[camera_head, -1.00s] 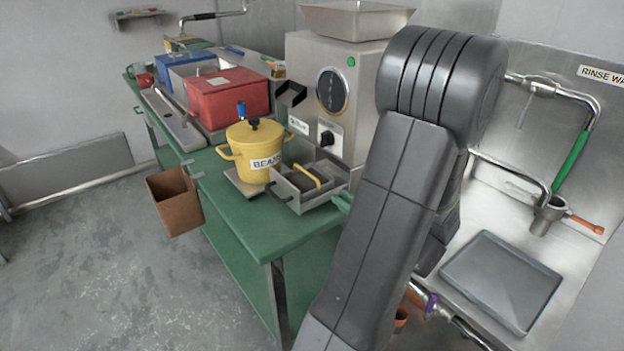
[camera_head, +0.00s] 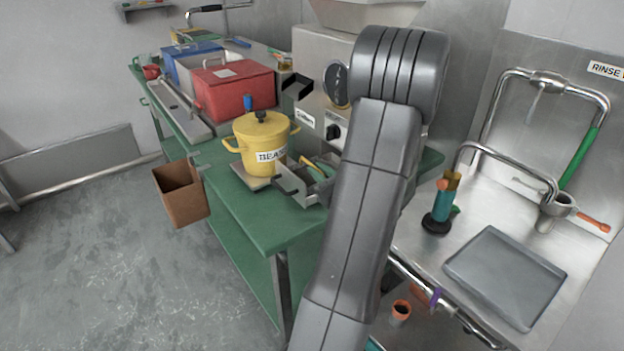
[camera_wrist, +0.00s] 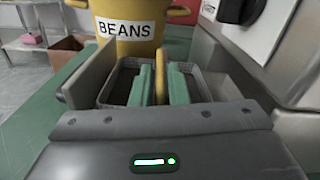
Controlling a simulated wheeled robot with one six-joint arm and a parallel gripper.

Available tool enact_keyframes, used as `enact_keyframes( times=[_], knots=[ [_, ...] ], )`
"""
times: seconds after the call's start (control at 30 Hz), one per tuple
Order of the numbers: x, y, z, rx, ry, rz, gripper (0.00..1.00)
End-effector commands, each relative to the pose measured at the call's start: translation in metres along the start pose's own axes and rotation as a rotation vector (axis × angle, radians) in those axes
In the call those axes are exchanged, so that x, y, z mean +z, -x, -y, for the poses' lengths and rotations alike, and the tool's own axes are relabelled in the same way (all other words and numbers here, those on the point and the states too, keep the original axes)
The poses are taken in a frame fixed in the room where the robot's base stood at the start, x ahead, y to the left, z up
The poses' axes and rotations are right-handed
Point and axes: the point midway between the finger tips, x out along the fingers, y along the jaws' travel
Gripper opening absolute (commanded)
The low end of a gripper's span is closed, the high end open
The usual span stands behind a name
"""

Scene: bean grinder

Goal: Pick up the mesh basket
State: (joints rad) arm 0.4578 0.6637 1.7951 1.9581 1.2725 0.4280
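The mesh basket (camera_wrist: 205,80) sits in the grey metal tray (camera_head: 290,182) on the green bench, beside the yellow beans pot. Its yellow handle (camera_wrist: 160,78) stands up in the middle of the wrist view. My gripper (camera_wrist: 160,88) has its two teal fingers on either side of the handle, close to it. A thin gap shows at the left finger, so the fingers look open around the handle rather than clamped.
The yellow beans pot (camera_head: 262,140) stands just left of the tray, and the grinder (camera_head: 312,80) rises behind. A red box (camera_head: 235,90) is farther back. A brown bin (camera_head: 180,193) hangs at the bench's left edge. A sink with a flat tray (camera_head: 505,277) lies right.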

Motion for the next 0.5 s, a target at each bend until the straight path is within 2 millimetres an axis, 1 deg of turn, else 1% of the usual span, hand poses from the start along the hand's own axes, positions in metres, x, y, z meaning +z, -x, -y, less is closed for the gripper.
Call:
enact_keyframes(
  times=[0.03,0.13,0.37,0.47,0.5],
  knots=[
    [0.0012,-0.0072,-0.0002,0.002,0.001,0.001,0.14],
    [0.001,-0.0147,-0.0003,0.001,0.001,0.0,0.14],
    [0.0008,-0.0163,0.0003,-0.001,0.001,0.0,0.14],
    [0.0008,-0.0162,0.0002,-0.001,0.001,0.0,0.0],
    [0.0008,-0.0161,0.0002,-0.001,0.001,0.0,0.0]
  ],
)
